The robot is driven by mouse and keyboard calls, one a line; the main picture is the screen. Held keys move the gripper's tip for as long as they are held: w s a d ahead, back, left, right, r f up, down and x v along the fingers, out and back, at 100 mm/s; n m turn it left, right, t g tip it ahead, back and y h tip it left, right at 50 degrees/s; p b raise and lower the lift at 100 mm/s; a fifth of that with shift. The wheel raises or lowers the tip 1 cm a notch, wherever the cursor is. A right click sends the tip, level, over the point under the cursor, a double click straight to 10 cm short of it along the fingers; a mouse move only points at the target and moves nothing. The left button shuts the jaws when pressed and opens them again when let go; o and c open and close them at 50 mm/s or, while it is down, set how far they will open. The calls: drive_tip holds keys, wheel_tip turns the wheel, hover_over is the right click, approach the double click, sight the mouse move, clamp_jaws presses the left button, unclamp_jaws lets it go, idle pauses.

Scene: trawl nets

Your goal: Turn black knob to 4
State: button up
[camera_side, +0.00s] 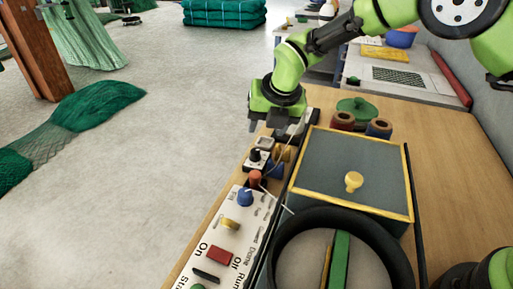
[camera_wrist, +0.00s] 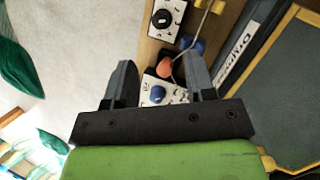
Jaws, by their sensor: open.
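The black knob (camera_side: 255,156) stands on a small white dial plate on the bench's left edge. In the wrist view the black knob (camera_wrist: 162,18) and its plate lie near the top, beyond my fingertips. The dial's numbers and the knob's setting are too small to read. My gripper (camera_side: 267,128) is above and behind the black knob in the side view, apart from it. In the wrist view my gripper (camera_wrist: 159,58) is open with nothing held, and an orange-red knob shows between its fingers.
The orange-red knob (camera_side: 255,178), a blue knob (camera_side: 245,197) and a yellow knob (camera_side: 230,224) stand in a row nearer the camera. A thin cable (camera_wrist: 182,62) runs beside them. A grey box with yellow edges (camera_side: 300,185) stands to the right. Open floor lies left.

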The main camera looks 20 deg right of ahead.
sight(256, 150)
drive_tip(key=w+f+n, duration=0.1)
drive_tip(key=f, duration=0.2)
drive_tip(key=w+f+n, duration=0.1)
drive_tip(key=f+n, duration=0.1)
drive_tip(key=f, duration=0.1)
drive_tip(key=w+f+n, duration=0.1)
drive_tip(key=f+n, duration=0.1)
drive_tip(key=f, duration=0.1)
drive_tip(key=shift+w+a, duration=0.3)
drive_tip(key=shift+w, duration=0.05)
drive_tip(key=c, duration=0.9)
drive_tip(key=shift+a+f+m+h, duration=0.1)
drive_tip(key=shift+m+h, duration=0.8)
drive_tip(key=shift+m, duration=1.3)
